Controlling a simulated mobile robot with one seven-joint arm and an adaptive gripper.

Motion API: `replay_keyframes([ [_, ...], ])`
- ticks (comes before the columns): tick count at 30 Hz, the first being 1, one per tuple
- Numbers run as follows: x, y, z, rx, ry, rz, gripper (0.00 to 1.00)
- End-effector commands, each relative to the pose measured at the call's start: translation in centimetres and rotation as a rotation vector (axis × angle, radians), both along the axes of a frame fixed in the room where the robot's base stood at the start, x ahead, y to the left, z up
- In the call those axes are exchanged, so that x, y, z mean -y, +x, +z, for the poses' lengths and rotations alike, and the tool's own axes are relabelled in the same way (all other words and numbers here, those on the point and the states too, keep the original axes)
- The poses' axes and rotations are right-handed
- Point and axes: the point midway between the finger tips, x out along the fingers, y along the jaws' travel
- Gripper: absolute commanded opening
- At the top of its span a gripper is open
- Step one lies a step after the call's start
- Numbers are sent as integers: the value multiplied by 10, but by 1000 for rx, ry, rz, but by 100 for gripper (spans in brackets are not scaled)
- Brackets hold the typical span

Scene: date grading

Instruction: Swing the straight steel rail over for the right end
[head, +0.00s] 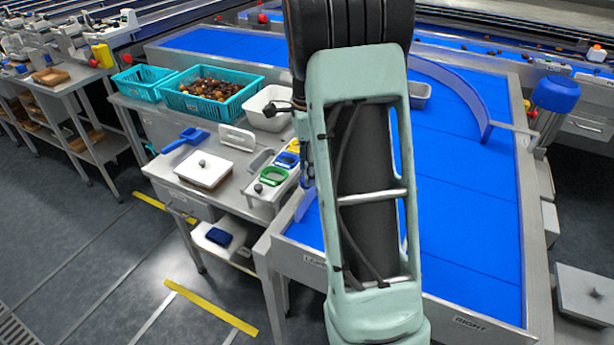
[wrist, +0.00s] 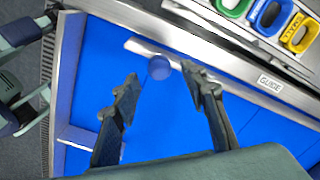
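The straight steel rail (wrist: 136,46) shows in the wrist view as a pale bar over the blue belt, close to the table's steel edge. A round blue knob (wrist: 158,67) stands on it. My gripper (wrist: 160,80) is open and empty, with its two dark fingers on either side of the knob's line and the knob just beyond the fingertips; I see no contact. In the head view a short pale part of the rail (head: 305,205) shows left of my arm; my arm hides the rest and my gripper. The right end of the blue table (head: 532,318) carries a RIGHT label.
A curved blue guide (head: 470,92) stands across the belt's far part, by a post with a blue cap (head: 556,93). Left are a side bench with green and blue rings, a white board (head: 204,169) and teal crates (head: 212,103). The belt's right part looks clear.

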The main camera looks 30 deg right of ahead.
Motion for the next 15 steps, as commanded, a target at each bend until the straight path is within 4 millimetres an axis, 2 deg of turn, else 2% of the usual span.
replay_keyframes([
  [3,0,0,-16,-2,1,1,40],
  [6,0,0,-24,-1,1,1,40],
  [15,0,0,-28,1,1,1,40],
])
